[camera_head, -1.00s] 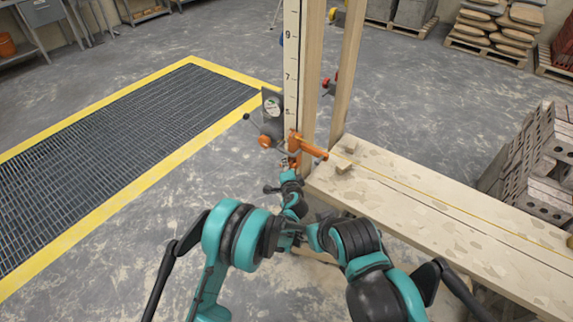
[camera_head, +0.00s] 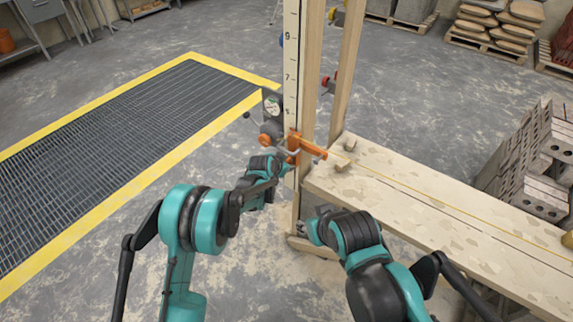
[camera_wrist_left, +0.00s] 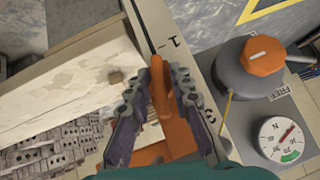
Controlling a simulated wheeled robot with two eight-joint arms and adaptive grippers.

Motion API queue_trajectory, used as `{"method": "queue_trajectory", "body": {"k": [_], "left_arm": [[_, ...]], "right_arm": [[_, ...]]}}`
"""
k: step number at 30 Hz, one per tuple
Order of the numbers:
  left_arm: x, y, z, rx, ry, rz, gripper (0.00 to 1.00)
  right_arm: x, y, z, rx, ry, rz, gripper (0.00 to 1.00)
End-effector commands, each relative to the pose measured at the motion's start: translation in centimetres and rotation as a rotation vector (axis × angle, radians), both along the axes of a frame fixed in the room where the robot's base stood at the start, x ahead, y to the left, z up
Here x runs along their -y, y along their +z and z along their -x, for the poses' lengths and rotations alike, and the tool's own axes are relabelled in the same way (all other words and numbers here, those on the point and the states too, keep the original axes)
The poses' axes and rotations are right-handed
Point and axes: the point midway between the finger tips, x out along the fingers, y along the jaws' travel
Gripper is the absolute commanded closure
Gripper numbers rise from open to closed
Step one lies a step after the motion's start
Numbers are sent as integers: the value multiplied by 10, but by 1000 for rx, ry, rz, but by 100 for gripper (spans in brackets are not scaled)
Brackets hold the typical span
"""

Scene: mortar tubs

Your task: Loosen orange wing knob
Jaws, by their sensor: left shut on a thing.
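The tall measuring post (camera_head: 291,60) with black numbers stands at the centre of the head view. An orange bracket (camera_head: 312,147) sits on it, level with the plank top. My left gripper (camera_head: 284,169) is at the post just below this bracket. In the left wrist view its two fingers (camera_wrist_left: 162,98) are shut on a long orange piece, the orange wing knob (camera_wrist_left: 160,82), one finger on each side.
A grey unit with a round orange knob (camera_wrist_left: 264,57), a FREE label and a dial gauge (camera_wrist_left: 283,139) is beside the post. The plank bench (camera_head: 430,215) extends right, with small wood blocks (camera_head: 345,165) on it. Concrete blocks (camera_head: 535,160) stand at the far right.

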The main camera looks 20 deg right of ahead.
Motion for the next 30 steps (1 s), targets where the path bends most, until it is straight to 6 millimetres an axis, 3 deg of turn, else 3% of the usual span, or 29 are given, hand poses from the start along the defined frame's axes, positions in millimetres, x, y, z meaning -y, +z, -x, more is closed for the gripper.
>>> {"method": "queue_trajectory", "body": {"k": [12,29,30], "left_arm": [[0,0,0,-154,1,120,100],[0,-1,0,-177,1,137,100],[0,-1,0,-177,1,137,74]], "right_arm": [[0,0,0,0,0,0,60],[0,0,0,0,0,0,60],[0,0,0,0,0,0,60]]}}
